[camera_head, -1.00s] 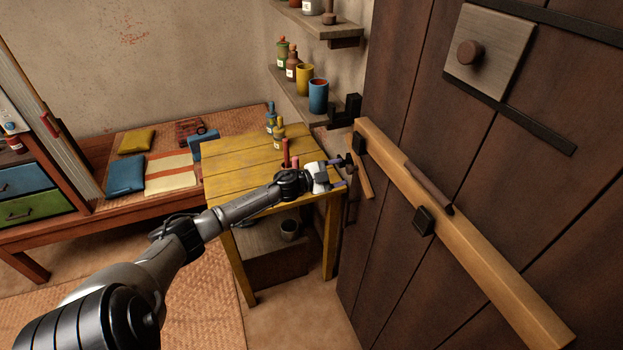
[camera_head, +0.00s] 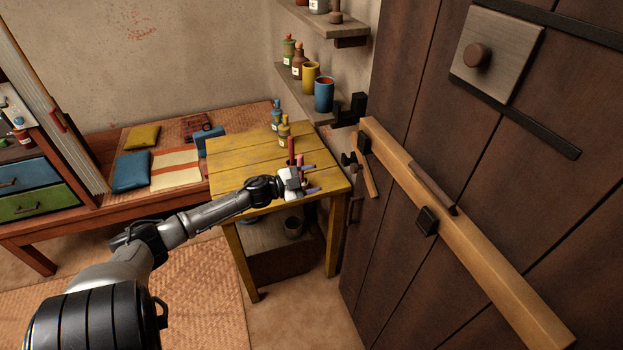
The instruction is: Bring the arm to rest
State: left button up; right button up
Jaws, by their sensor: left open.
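My left arm (camera_head: 205,217) reaches in from the lower left. Its gripper (camera_head: 314,180) is open and empty over the right part of the yellow table (camera_head: 240,155). The gripper points right, toward the dark wooden door (camera_head: 400,270). A gap shows between the fingertips and the small dark knob (camera_head: 347,159) beside the door's edge. My right gripper is out of view.
A light wooden bar (camera_head: 470,240) crosses the door on dark brackets. Bottles (camera_head: 284,130) and a reddish upright object (camera_head: 291,150) stand on the table near the gripper. A shelf (camera_head: 300,105) holds cups and bottles. Floor is free at lower centre.

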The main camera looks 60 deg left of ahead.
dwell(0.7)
pick_arm(q)
jog(key=s+a+n+g+y, duration=0.2)
jog(key=a+n+g+y, duration=0.4)
jog(key=y, duration=0.5)
jog(key=s+d+f+n+g+h, duration=0.1)
jog(key=s+d+f+g+h, duration=0.25)
jog(key=s+d, duration=0.8)
jog(key=s+d+f+n+g+h, duration=0.15)
jog(key=s+d+f, duration=0.3)
jog(key=d, duration=1.35)
jog(key=s+d+f+n+g+h, duration=0.1)
jog(key=s+d+f+g+h, duration=0.45)
jog(key=d, duration=0.95)
notch_tip(320, 180, up, 28)
jog(key=s+t+y+p, duration=0.1)
jog(key=t+y+p, duration=0.1)
jog(key=p, duration=2.5)
jog(key=shift+a+m, duration=0.25)
jog(key=shift+m, duration=0.1)
